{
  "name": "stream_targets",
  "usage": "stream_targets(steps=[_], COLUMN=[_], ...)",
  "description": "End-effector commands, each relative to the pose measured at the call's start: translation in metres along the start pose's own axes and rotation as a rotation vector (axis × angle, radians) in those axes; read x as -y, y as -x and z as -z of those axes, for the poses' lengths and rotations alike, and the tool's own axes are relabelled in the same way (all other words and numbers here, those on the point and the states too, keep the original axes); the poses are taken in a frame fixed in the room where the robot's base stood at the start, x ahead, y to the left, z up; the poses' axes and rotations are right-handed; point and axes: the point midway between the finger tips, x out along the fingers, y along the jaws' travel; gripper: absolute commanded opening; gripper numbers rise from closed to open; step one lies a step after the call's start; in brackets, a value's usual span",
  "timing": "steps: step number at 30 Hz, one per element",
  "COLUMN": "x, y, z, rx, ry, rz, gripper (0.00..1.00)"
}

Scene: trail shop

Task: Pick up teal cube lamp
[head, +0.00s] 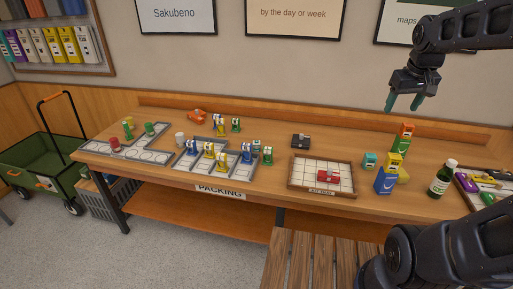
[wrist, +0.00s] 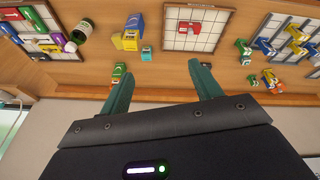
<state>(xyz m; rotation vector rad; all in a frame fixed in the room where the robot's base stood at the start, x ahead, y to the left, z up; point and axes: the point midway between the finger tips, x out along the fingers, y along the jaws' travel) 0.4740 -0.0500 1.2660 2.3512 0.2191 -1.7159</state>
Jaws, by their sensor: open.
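The teal cube lamp (head: 370,160) is a small teal block standing on the wooden packing table, right of the framed grid tray. It also shows in the wrist view (wrist: 147,54), above and between the finger tips in the picture. My gripper (head: 403,104) is open and empty, raised well above the table at the back right. In the wrist view its two teal fingers (wrist: 163,84) are apart with nothing between them. The lamp stands apart from the gripper.
Close to the lamp stand a blue-and-yellow box (head: 385,181), an orange-and-green box (head: 402,137) and a dark green bottle (head: 442,178). The grid tray (head: 322,191) holds a red item. A dark box (head: 300,141) sits behind it. Trays with small coloured items fill the left side.

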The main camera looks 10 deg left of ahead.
Motion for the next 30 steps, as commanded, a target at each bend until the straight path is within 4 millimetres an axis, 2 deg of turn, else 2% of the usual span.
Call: stream_targets(steps=[3, 14, 23, 30], x=[0.005, 0.035, 0.076, 0.121], y=[-0.004, -0.029, -0.066, -0.106], z=[0.035, 0.134, 0.211, 0.266], rx=[0.03, 0.105, 0.166, 0.214], ry=[0.082, 0.325, 0.53, 0.694], rz=[0.002, 0.005, 0.007, 0.008], gripper=[0.64, 0.64, 0.64, 0.64])
